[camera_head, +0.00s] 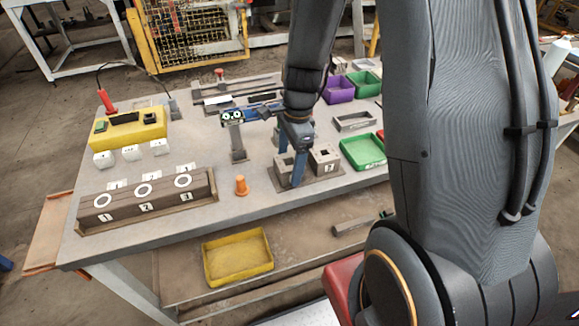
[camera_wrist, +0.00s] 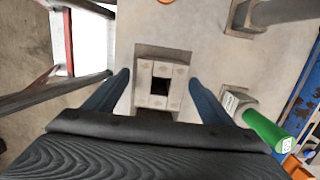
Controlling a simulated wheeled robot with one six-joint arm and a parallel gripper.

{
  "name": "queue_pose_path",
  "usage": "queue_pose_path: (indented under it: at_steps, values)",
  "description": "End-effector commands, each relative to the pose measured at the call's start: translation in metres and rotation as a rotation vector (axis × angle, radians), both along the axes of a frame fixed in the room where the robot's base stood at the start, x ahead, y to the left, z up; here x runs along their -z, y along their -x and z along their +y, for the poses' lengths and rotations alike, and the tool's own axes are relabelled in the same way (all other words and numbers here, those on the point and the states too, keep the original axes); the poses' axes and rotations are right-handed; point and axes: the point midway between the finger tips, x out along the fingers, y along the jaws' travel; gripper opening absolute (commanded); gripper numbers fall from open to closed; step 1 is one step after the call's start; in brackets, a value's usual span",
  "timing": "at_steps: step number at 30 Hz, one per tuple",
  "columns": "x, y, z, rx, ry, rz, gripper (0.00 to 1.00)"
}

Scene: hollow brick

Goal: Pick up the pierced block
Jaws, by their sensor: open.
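The pierced block (camera_wrist: 174,101) is pale grey-beige with a dark square hole, and lies between and beyond my fingers in the wrist view. In the head view, pale block parts (camera_head: 325,159) show on a dark base near the table's front edge, partly hidden by my gripper (camera_head: 290,160). A dark opening shows in the top on the right side. My gripper also shows in the wrist view (camera_wrist: 157,78), its two blue fingers open on either side of the block. A gap shows on each side; I cannot tell the fingertips' height over it.
A long numbered holder (camera_head: 147,208) lies at the front left. A green bin (camera_head: 363,153) stands at the right, and a grey post (camera_head: 237,145) behind left. A yellow tray (camera_head: 238,257) sits on the lower shelf.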

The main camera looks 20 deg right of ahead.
Motion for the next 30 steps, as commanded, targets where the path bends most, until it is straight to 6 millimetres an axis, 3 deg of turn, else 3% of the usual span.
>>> queue_pose_path:
  at_steps: [8, 17, 30]
  values:
    - [0.0015, -0.0002, 0.0002, -0.001, 0.0, -0.001, 0.75]
    - [0.0014, -0.0001, 0.0002, -0.001, 0.0, -0.001, 0.24]
    - [-0.0079, -0.0014, 0.0001, -0.002, 0.001, -0.004, 0.23]
